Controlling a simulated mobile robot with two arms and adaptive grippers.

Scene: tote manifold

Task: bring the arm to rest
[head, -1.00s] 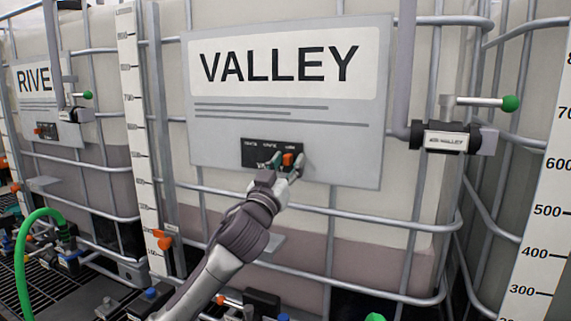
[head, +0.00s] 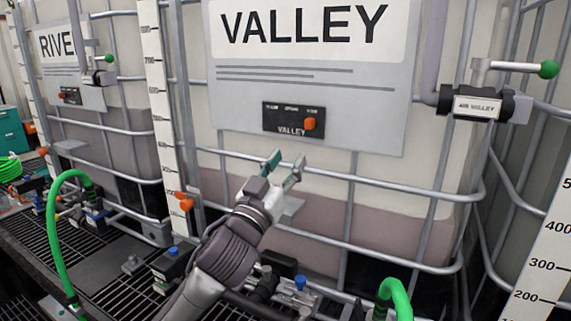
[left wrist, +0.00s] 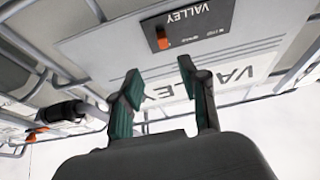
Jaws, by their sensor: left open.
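My left gripper (head: 284,168) is open and empty in the head view. It stands in front of the VALLEY tote, below the black switch panel (head: 285,121) and apart from it. The panel has an orange knob (head: 310,124) at its right side. In the left wrist view my left gripper (left wrist: 158,92) shows two spread green-padded fingers with nothing between them. The same panel (left wrist: 180,29) and orange knob (left wrist: 163,42) appear beyond the fingertips. My right gripper is in neither view.
The VALLEY sign (head: 310,60) hangs on the caged tote. A valve with a green-tipped lever (head: 549,69) is at the right. A green hose (head: 56,240) rises at the left above dark grating (head: 40,265). Metal cage bars (head: 345,178) run close behind my gripper.

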